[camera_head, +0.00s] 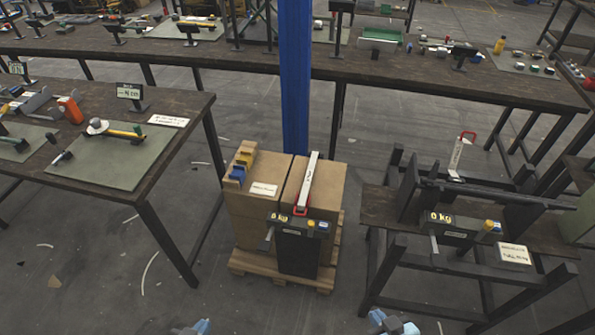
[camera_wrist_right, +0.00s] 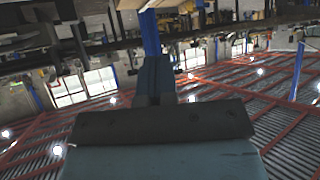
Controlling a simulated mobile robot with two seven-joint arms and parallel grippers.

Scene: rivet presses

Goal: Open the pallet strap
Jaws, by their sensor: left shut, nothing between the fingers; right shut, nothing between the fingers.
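The pallet strap (camera_head: 310,178) is a pale band with small print, lying over the top of a cardboard box on a wooden pallet. A red loop handle (camera_head: 301,210) is at its near end. My left gripper (camera_head: 196,327) and right gripper (camera_head: 391,322) are only partly in view at the bottom edge, well short of the strap. In the right wrist view my right gripper (camera_wrist_right: 153,75) is shut and empty.
Two cardboard boxes (camera_head: 258,215) stand on the pallet (camera_head: 242,264), behind them a blue post (camera_head: 295,75). A workbench (camera_head: 170,160) is left.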

